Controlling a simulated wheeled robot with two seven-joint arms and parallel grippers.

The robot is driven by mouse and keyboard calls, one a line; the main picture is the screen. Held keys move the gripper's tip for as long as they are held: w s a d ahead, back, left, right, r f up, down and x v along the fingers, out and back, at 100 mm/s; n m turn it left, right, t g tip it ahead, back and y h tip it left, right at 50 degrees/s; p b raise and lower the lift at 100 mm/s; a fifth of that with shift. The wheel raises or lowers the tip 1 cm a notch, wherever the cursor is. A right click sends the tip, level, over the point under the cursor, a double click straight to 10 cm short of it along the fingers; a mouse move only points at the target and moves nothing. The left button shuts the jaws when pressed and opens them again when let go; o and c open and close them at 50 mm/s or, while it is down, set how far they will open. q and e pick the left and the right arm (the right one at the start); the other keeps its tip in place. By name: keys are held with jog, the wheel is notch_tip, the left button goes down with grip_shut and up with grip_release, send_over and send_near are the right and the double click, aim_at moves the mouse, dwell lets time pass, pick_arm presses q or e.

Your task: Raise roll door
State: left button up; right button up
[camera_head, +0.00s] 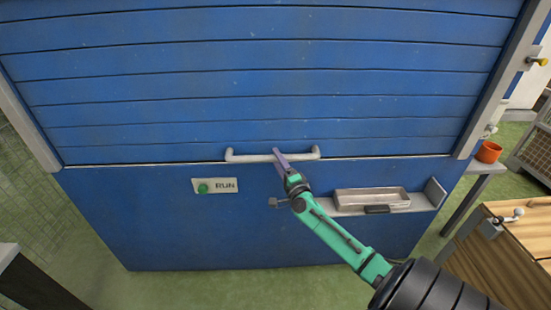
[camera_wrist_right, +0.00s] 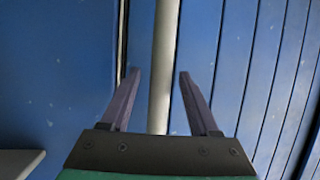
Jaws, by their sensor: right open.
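The blue slatted roll door (camera_head: 260,80) is down, its bottom edge meeting a plain blue panel (camera_head: 130,215). A pale bar handle (camera_head: 245,157) runs level along the door's lower edge. My right gripper (camera_head: 278,153) is at the middle of the handle in the head view. In the right wrist view the handle (camera_wrist_right: 163,70) runs between the two open purple fingers of the gripper (camera_wrist_right: 158,88), with a gap on each side. The fingers are not closed on it. My left gripper is not in view.
A RUN plate with a green button (camera_head: 203,188) is on the panel left of my arm. A metal tray (camera_head: 370,198) sits on a ledge at right. An orange pot (camera_head: 488,152) and a wooden cabinet (camera_head: 505,250) stand farther right. Green floor shows at lower left.

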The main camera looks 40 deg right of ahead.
jog(key=shift+w+d+r, duration=0.15)
jog(key=shift+w+d, duration=0.05)
jog(key=shift+w, duration=0.4)
grip_shut()
dwell(1.0)
